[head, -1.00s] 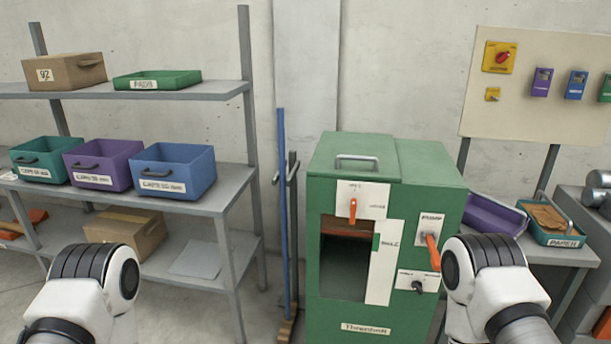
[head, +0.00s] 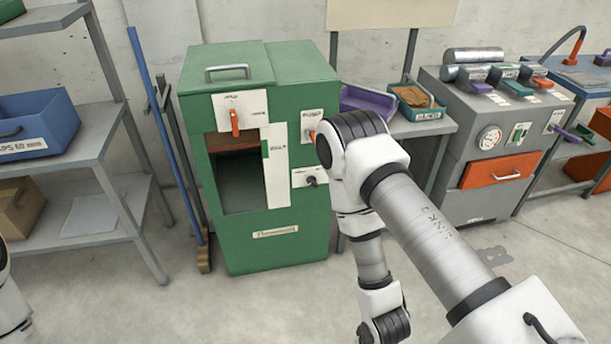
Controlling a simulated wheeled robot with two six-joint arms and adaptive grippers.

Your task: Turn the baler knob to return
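The green baler (head: 300,235) stands in the middle of the head view with an open dark front chamber. A small dark knob (head: 312,181) sits on a white plate at the right of its front; the knob's setting is too small to read. Above it, an orange pump lever (head: 312,136) is partly seen beside my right arm. Another orange lever (head: 235,123) hangs on the upper plate. My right arm crosses in front, right of the baler, its forearm pointing down; its gripper is out of the picture. Only a piece of my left arm shows at the left edge, without its gripper.
A grey shelf with a blue bin (head: 35,125) stands at left, and a blue pole (head: 165,130) leans beside the baler. The floor in front is clear.

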